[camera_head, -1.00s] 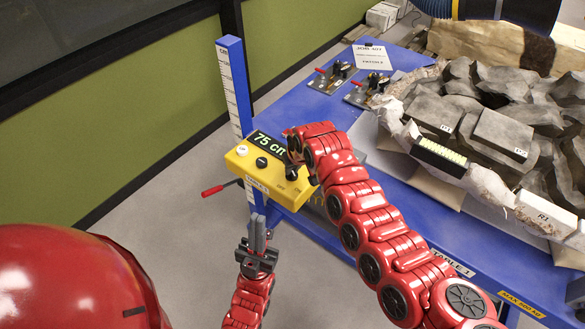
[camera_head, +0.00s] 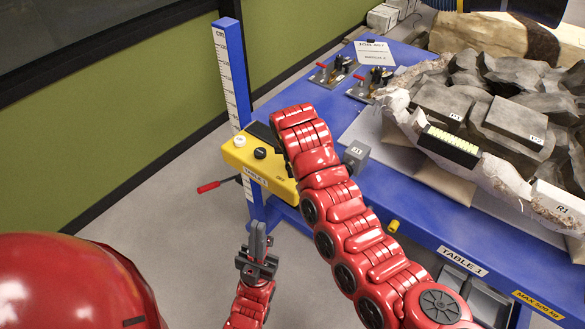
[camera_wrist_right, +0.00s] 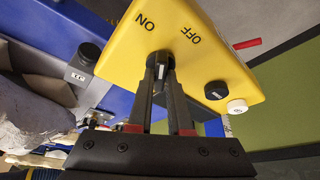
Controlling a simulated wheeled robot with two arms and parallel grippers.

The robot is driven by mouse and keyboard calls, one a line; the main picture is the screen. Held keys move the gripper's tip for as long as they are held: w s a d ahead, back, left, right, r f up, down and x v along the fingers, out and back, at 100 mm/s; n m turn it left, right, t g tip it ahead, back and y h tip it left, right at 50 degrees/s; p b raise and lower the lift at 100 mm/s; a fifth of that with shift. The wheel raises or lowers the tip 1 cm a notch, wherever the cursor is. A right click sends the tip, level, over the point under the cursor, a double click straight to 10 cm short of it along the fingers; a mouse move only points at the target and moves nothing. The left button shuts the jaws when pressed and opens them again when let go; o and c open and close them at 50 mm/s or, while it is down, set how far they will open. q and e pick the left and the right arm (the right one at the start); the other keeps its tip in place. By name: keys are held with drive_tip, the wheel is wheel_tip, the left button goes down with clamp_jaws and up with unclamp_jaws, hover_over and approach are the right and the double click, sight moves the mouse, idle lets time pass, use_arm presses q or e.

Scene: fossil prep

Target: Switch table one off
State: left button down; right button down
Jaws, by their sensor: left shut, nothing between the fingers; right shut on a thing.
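The yellow control box (camera_head: 237,158) sits at the left edge of blue table one (camera_head: 400,213), beside the blue height post. Its visible display part (camera_head: 258,131) is dark; my right arm hides the rest. In the right wrist view, my right gripper (camera_wrist_right: 160,72) is shut on the black switch knob (camera_wrist_right: 160,56), beside the printed words ON and OFF. The fingers cover much of the knob, so I cannot tell its exact setting. In the head view my right arm hides this knob. My left gripper (camera_head: 259,238) is shut and empty, below and in front of the box.
The box also has a black knob (camera_head: 260,153) and a white button (camera_head: 239,141). A grey J1 block (camera_head: 355,153) is at the table edge, close to my right arm. Fossil rocks (camera_head: 485,105) cover the right side. Toggle clamps (camera_head: 335,70) stand at the back.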

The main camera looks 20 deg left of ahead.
drive_tip(key=m+b, duration=0.1)
drive_tip(key=b, duration=0.1)
drive_tip(key=m+h+b, duration=0.1)
drive_tip(key=m+b, duration=0.2)
drive_tip(key=b, duration=0.1)
drive_tip(key=shift+a+f+m+h, duration=0.15)
drive_tip(key=shift+f+m+h, duration=0.15)
drive_tip(key=shift+h, duration=0.1)
drive_tip(key=shift+r+m+h+b, duration=0.2)
drive_tip(key=shift+m+b, duration=0.2)
drive_tip(key=shift+m, duration=0.2)
drive_tip(key=shift+r+m+h+b, duration=0.1)
drive_tip(key=shift+m+h+b, duration=0.1)
drive_tip(key=shift+m+b, duration=0.3)
drive_tip(key=shift+m, duration=0.3)
drive_tip(key=c, duration=0.8)
unclamp_jaws()
drive_tip(key=shift+c, duration=0.2)
drive_tip(key=shift+r, duration=0.1)
